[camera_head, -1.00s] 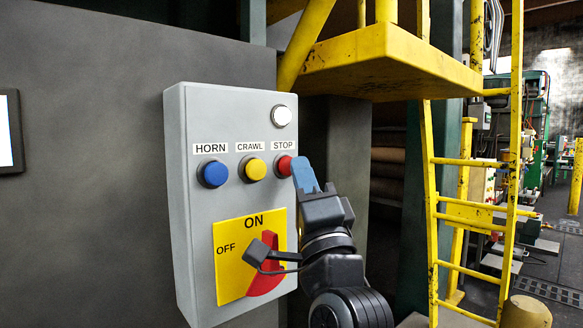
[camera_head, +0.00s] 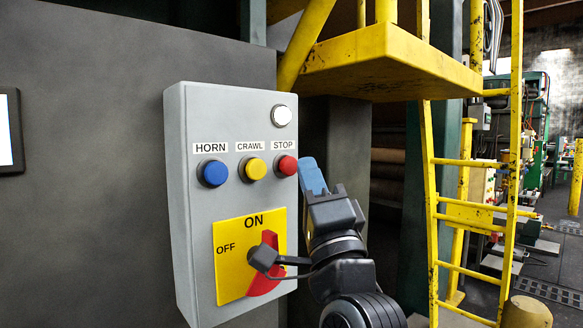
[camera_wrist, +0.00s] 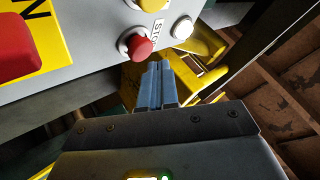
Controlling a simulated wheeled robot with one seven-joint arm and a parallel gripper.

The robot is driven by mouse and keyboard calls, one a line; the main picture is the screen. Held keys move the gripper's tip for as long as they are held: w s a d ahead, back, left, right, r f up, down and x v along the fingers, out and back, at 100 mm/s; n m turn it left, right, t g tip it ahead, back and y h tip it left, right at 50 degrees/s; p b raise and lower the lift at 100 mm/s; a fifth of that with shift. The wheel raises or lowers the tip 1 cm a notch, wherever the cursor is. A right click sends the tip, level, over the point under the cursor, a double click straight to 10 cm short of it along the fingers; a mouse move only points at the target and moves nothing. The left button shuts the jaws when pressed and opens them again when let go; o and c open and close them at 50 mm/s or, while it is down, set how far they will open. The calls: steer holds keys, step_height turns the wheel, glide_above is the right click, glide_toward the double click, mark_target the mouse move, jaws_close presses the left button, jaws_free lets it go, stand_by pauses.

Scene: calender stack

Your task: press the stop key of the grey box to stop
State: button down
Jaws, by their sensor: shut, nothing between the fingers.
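The grey box (camera_head: 191,247) is mounted upright at the centre of the head view. Its red stop key (camera_head: 287,165) sits at the right end of the button row, under the STOP label. It also shows in the wrist view as a red round button (camera_wrist: 138,46). My gripper (camera_head: 308,165) is shut and empty, its blue fingers just right of the stop key, with a small gap in the head view. In the wrist view its fingertips (camera_wrist: 160,65) point toward the box, beside and a little below the red button, apart from it.
The box also carries a blue HORN key (camera_head: 213,173), a yellow CRAWL key (camera_head: 254,168), a white lamp (camera_head: 281,115) and a red rotary switch (camera_head: 265,262) on a yellow plate. A yellow platform (camera_head: 390,65) and ladder (camera_head: 433,230) stand to the right.

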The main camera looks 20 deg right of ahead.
steer(key=shift+s, duration=0.15)
steer(key=shift+s+d+b, duration=0.25)
steer(key=shift+s, duration=0.5)
steer(key=shift+s+d+b, duration=0.3)
steer(key=shift+s, duration=0.45)
steer(key=shift+s+d+b, duration=0.25)
steer(key=shift+s, duration=0.5)
steer(key=s+d+f+n+g+y, duration=0.1)
steer(key=s+f+n+g+y, duration=0.15)
steer(key=s+f+n, duration=0.75)
steer(key=s+d+f+n+g+y, duration=0.2)
steer(key=s+f+n+g, duration=0.15)
steer(key=f, duration=1.15)
steer(key=s+a+f+n+g, duration=0.1)
steer(key=s+f, duration=0.2)
steer(key=s, duration=0.5)
steer(key=s+a+f+n+g+h, duration=0.1)
steer(key=s+f, duration=0.3)
steer(key=s, duration=0.4)
steer(key=s+a+f+n+g+h, duration=0.1)
steer(key=s+f+g, duration=0.2)
steer(key=s, duration=0.6)
steer(key=shift+a+f, duration=0.2)
steer(key=shift+f, duration=0.4)
